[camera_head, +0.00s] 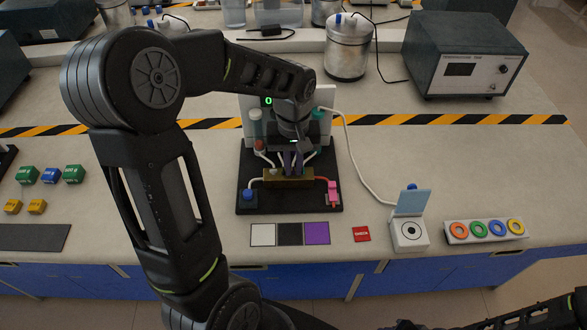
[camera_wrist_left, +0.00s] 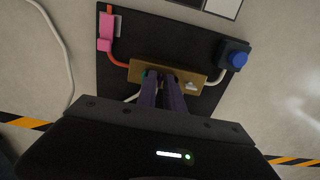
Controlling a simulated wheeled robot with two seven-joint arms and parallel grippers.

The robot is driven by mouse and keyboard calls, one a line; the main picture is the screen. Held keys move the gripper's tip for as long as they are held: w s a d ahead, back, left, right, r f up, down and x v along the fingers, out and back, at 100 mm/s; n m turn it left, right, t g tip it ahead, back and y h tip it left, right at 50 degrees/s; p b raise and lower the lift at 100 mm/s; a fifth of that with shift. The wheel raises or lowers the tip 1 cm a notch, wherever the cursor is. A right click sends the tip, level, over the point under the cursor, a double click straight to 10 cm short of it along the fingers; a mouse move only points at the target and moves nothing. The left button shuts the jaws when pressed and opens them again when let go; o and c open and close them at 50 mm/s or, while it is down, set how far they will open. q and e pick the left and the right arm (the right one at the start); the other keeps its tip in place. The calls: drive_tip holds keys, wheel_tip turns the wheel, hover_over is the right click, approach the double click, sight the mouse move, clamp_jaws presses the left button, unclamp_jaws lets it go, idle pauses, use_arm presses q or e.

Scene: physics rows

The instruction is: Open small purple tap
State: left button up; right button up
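My left gripper (camera_head: 293,166) points down at the brass manifold block (camera_head: 275,181) on a black board. In the left wrist view its two dark purple-tinted fingers (camera_wrist_left: 163,78) are close together, with a narrow gap, and their tips reach the brass block (camera_wrist_left: 195,82). No separate purple tap can be made out; the fingertips hide part of the block. A bit of green and a small white piece show beside the tips. I cannot tell whether the fingers hold anything. My right gripper is not clearly in view; only dark arm parts show at the lower right.
On the board are a pink part (camera_head: 333,192) with a red tube and a blue knob (camera_head: 248,195). White, black and purple squares (camera_head: 317,233) lie in front. A white device with raised blue lid (camera_head: 409,205) and a ring rack (camera_head: 485,230) stand right.

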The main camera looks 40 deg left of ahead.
use_arm(q)
drive_tip(key=shift+r, duration=0.3)
clamp_jaws()
